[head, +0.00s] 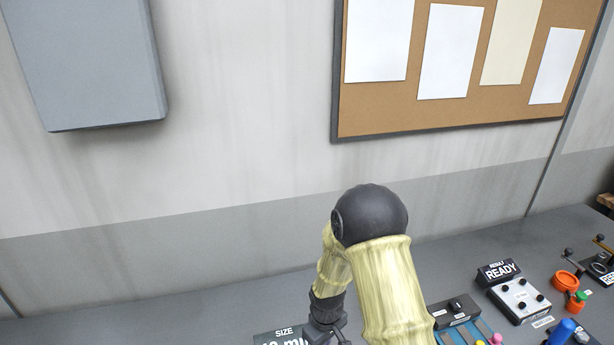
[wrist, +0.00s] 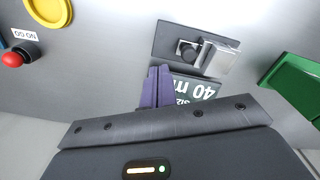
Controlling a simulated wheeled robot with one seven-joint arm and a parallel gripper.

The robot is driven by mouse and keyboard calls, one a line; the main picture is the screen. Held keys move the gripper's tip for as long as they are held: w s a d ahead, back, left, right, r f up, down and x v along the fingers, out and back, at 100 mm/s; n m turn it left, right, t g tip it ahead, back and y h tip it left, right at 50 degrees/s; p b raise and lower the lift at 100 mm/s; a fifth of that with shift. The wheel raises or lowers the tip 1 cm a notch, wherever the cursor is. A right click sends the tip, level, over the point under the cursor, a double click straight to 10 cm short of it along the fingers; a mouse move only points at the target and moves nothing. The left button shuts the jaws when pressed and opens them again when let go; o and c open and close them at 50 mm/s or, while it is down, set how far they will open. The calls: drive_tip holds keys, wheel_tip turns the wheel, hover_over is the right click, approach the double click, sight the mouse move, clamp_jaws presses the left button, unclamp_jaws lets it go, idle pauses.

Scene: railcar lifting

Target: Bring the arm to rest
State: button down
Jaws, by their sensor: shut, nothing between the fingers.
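My arm (head: 385,285), pale yellow with a black joint, reaches over the grey bench at the bottom middle of the head view. Its lower end is cut off by the frame, so the fingertips do not show there. In the wrist view my gripper (wrist: 158,85) has its purple fingers together, with nothing held. The fingers overlap part of a dark sign (wrist: 197,90) reading "40 m…", which lies beyond them. Whether they touch it I cannot tell.
A metal block device (wrist: 215,55) sits beyond the fingers.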

drive_tip(key=s+d+r+m+t+b, duration=0.2)
drive_tip(key=s+d+r+m+b, duration=0.5)
drive_tip(key=s+d+r, duration=0.4)
drive_tip(key=shift+s+d+r+m, duration=0.2)
drive_tip(key=shift+s+r+m, duration=0.5)
drive_tip(key=shift+s+r, duration=0.15)
idle(1.6)
